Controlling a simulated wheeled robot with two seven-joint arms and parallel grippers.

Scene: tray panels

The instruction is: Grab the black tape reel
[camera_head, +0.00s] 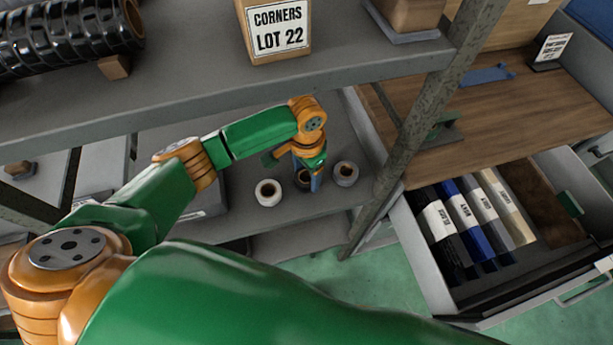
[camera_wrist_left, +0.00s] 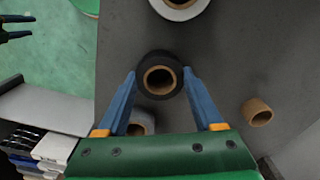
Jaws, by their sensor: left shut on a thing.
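The black tape reel (camera_wrist_left: 160,75) stands on end on the grey shelf, its brown core facing up in the left wrist view. In the head view it shows small and partly hidden (camera_head: 302,177) behind my gripper. My left gripper (camera_wrist_left: 158,73) has its blue fingers on both sides of the reel and is shut on it; it also shows in the head view (camera_head: 312,176). My right gripper (camera_wrist_left: 16,27) shows at the top left edge of the left wrist view, its fingers apart and empty over the green floor.
A white reel (camera_head: 268,192) stands left of the black one and a grey reel (camera_head: 345,173) right of it. A small brown core (camera_wrist_left: 257,112) lies nearby. The upper shelf (camera_head: 190,105) overhangs, with a metal post (camera_head: 405,140) at right. An open drawer (camera_head: 480,290) holds labelled binders.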

